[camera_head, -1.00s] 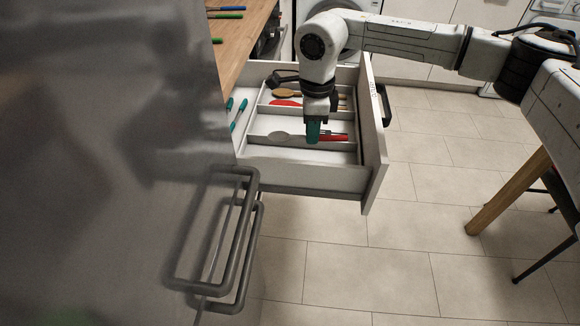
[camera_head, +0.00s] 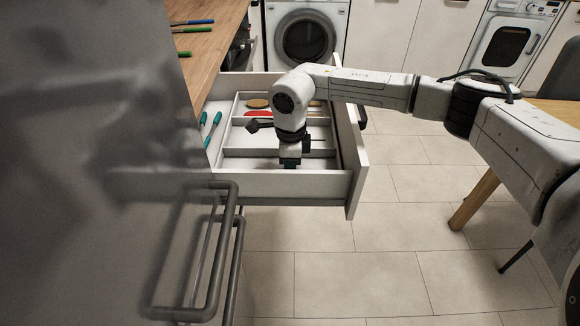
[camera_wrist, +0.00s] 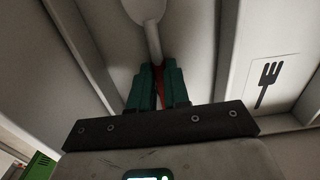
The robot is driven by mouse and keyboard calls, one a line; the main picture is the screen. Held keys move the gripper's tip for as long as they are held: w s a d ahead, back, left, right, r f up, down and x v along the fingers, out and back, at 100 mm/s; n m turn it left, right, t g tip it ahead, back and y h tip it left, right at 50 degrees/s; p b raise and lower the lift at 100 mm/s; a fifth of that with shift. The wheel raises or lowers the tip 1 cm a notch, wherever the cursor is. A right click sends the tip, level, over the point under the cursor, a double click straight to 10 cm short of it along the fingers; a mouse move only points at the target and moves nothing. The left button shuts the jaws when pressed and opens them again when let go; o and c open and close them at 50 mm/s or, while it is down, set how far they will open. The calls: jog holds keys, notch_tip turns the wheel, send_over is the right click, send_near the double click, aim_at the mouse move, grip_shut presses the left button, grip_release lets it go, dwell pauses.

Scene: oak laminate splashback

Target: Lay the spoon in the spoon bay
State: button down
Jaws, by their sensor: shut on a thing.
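My gripper (camera_head: 290,163) points down into the front compartment of the open drawer (camera_head: 350,160). In the wrist view its green fingers (camera_wrist: 158,72) are shut on the red handle of a spoon (camera_wrist: 152,35), with the pale grey bowl pointing away at the top edge. A divider runs to the right of the spoon, and beyond it lies a bay with a fork label (camera_wrist: 268,82). In the head view the arm hides the spoon. No spoon label shows, and I cannot tell whether the spoon touches the drawer floor.
Teal-handled utensils (camera_head: 210,126) lie in the drawer's left compartment. A wooden utensil (camera_head: 257,103) and a red one (camera_head: 257,114) lie in the rear compartments. Utensils lie on the wooden counter (camera_head: 205,50). A cabinet with grey handles (camera_head: 233,240) stands in front.

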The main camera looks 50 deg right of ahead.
jog(key=c, duration=1.6)
grip_release()
jog(key=shift+f, duration=0.1)
jog(key=o, duration=0.5)
notch_tip(320, 180, up, 12)
jog(key=p, duration=0.1)
jog(key=shift+r, duration=0.2)
